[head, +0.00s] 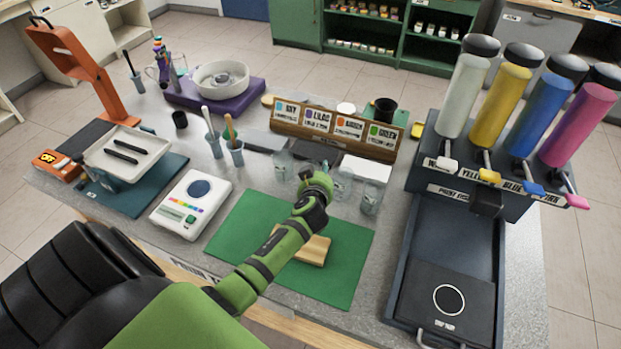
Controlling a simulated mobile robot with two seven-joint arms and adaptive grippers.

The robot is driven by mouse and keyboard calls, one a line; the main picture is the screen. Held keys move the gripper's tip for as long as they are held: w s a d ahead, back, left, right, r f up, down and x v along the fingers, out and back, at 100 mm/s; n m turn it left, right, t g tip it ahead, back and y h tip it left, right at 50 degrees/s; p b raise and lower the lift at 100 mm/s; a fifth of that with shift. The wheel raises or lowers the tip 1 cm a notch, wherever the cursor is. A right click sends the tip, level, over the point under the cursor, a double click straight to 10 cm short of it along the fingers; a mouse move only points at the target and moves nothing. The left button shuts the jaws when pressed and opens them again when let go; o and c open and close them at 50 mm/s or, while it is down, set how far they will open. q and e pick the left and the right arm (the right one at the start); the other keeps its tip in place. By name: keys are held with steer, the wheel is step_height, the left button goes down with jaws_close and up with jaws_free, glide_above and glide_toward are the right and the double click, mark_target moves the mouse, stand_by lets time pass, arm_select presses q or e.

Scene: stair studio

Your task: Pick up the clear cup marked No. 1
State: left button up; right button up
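Several small clear cups stand in a row behind the green mat (345,262). One clear cup (283,166) is at the left of the row, another clear cup (342,184) is just right of my gripper, and a third clear cup (371,198) is at the right end. Their number marks are too small to read, so I cannot tell which is No. 1. My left gripper (319,184) is over the row, seen from behind and partly hiding a cup. Its fingers are hidden, so I cannot tell whether it holds anything. My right gripper is out of view.
A wooden label rack (333,132) stands behind the cups. A wooden block (312,250) lies on the mat beneath my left arm. A paint dispenser (430,185) with tall coloured bottles blocks the right. A white colour device (190,204) is on the left.

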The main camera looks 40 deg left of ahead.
arm_select(q)
jaws_close()
steer(key=shift+r, duration=0.15)
